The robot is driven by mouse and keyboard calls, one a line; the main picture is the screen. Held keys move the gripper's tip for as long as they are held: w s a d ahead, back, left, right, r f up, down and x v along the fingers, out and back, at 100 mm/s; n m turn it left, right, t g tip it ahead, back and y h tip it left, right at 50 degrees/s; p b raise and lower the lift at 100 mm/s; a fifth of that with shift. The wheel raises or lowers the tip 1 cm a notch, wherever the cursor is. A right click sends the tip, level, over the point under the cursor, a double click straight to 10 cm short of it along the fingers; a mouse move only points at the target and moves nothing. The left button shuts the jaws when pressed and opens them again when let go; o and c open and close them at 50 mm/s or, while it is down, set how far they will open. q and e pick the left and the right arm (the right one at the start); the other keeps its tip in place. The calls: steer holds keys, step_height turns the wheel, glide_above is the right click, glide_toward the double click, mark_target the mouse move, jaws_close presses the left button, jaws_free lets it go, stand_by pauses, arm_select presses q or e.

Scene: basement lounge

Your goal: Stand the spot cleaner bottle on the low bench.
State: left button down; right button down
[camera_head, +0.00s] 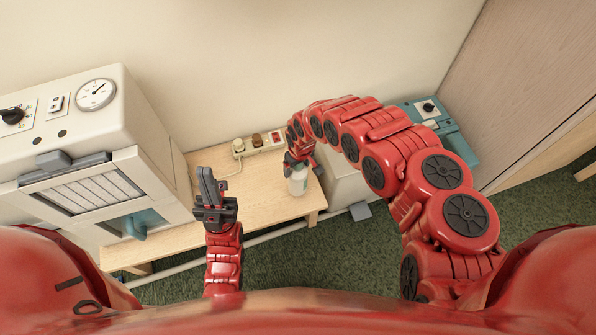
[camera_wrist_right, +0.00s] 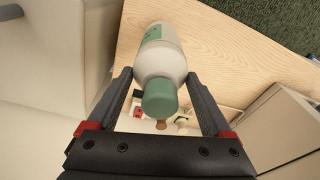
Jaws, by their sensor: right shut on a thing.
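The spot cleaner bottle (camera_head: 298,182) is white with a green label, and its green cap (camera_wrist_right: 160,98) shows in the right wrist view. My right gripper (camera_head: 298,160) is shut on the bottle, with one finger on each side of its upper body in the right wrist view (camera_wrist_right: 159,76). The bottle looks about upright at the right end of the low wooden bench (camera_head: 262,190). Whether its base touches the bench top is not clear. My left gripper (camera_head: 207,183) is empty, its fingers close together, in front of the bench's left part.
A large white machine (camera_head: 140,130) with a dial stands at the left. A power strip (camera_head: 259,144) with plugs lies at the bench's back. A pale box (camera_head: 344,182) and a teal-topped unit (camera_head: 452,135) stand right of the bench. The bench's middle is clear.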

steer(key=shift+w+d+f, duration=0.1)
steer(key=shift+w+f, duration=0.1)
steer(key=shift+w, duration=0.05)
step_height(320, 180, down, 3)
steer(key=shift+r, duration=0.1)
steer(key=shift+d+f, duration=0.1)
steer(key=shift+f, duration=0.1)
steer(key=shift+b, duration=0.3)
